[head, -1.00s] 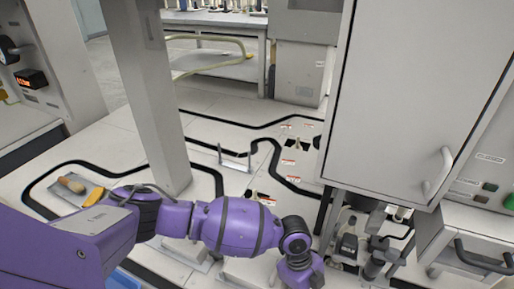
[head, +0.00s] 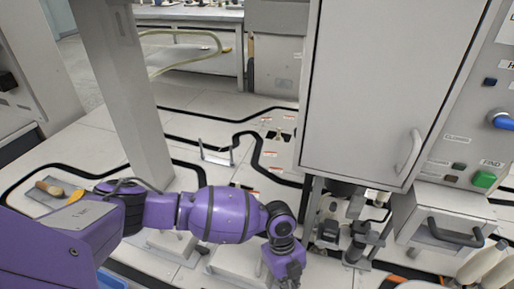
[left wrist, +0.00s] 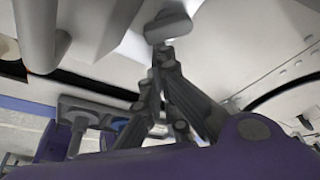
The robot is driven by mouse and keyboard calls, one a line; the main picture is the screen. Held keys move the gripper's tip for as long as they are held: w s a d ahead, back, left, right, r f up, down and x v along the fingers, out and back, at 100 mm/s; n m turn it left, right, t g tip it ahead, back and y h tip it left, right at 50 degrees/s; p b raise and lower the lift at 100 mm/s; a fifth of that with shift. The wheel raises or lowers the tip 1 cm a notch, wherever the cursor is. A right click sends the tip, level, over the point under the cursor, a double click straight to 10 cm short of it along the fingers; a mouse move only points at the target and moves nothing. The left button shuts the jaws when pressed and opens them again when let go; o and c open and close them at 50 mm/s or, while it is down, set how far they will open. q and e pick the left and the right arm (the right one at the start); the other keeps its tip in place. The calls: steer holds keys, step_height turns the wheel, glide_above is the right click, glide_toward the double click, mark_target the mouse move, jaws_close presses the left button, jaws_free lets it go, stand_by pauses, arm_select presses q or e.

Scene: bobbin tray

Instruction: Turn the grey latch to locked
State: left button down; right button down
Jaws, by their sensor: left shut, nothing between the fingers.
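My left gripper (left wrist: 158,62) shows in the left wrist view, its dark grey fingers drawn together with nothing between them. A rounded light grey piece (left wrist: 168,27) on a short stem is just beyond the fingertips. It may be the grey latch, but I cannot be sure, nor tell its setting or whether the fingers touch it. In the head view my purple left arm comes in from the left and bends down at the lower middle. I cannot make out its fingers there. No latch is clearly readable in the head view. My right gripper is not in view.
A tall grey cabinet (head: 375,90) with a pale handle (head: 409,152) stands at the right, beside a panel with a green button (head: 484,180) and a blue knob (head: 501,120). Below is a drawer with a dark handle (head: 456,233). A grey post (head: 130,100) rises at left.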

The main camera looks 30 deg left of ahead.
arm_select(q)
steer(key=m, duration=0.1)
steer(key=a+m, duration=0.1)
steer(key=shift+s+m+g, duration=0.1)
steer(key=shift+m+g, duration=0.3)
steer(key=m, duration=0.1)
steer(key=a+m+y, duration=0.1)
steer(key=m, duration=0.1)
steer(key=shift+s+r+g, duration=0.1)
steer(key=shift+s+g, duration=0.05)
steer(key=shift+g, duration=0.15)
steer(key=shift+a+m, duration=0.15)
steer(key=shift+m, duration=0.15)
steer(key=shift+a, duration=0.3)
